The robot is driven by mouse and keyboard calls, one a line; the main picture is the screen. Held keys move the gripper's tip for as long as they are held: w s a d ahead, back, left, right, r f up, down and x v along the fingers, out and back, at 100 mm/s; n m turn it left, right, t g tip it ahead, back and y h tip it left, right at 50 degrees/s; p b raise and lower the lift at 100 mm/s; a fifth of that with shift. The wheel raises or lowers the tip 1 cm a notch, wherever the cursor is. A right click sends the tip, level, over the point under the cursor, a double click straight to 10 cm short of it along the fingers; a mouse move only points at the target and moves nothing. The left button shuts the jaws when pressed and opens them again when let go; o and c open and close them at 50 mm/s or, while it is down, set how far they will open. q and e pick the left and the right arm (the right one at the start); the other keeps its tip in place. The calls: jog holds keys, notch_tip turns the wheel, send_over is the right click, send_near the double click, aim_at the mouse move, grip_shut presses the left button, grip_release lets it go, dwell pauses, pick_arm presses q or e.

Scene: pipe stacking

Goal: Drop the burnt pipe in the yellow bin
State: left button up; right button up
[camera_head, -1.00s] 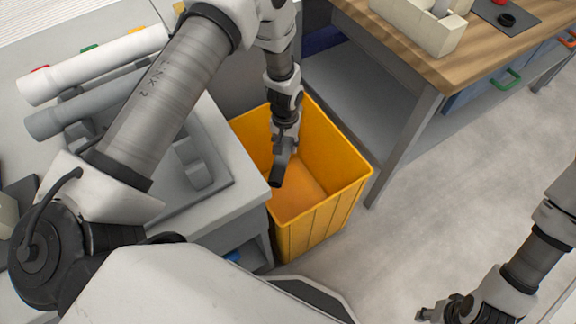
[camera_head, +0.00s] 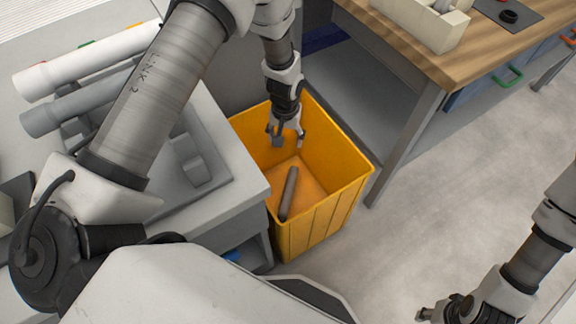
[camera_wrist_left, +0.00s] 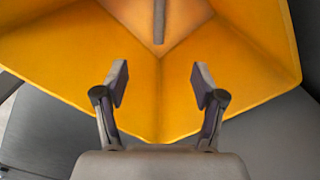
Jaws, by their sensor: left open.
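The burnt pipe (camera_head: 289,194) is a short dark grey tube lying inside the yellow bin (camera_head: 322,221), on or near its floor and leaning toward the near wall. It also shows in the left wrist view (camera_wrist_left: 159,20), at the top. My left gripper (camera_head: 288,139) is over the bin's opening, open and empty, apart from the pipe. In the left wrist view its two fingers (camera_wrist_left: 159,85) are spread, with the yellow bin wall (camera_wrist_left: 60,60) beyond them. My right gripper (camera_head: 440,314) is at the lower right over the floor; its jaw state is unclear.
A grey bench at left holds a white pipe (camera_head: 85,62) and a grey pipe (camera_head: 75,104) on a rack. A wooden-topped table (camera_head: 468,48) stands at upper right with a cream box (camera_head: 425,25). The grey floor (camera_head: 470,180) at right is clear.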

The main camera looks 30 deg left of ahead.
pick_arm(q)
notch_tip(320, 180, up, 9)
jog(key=shift+f, duration=0.15)
dwell(0.4)
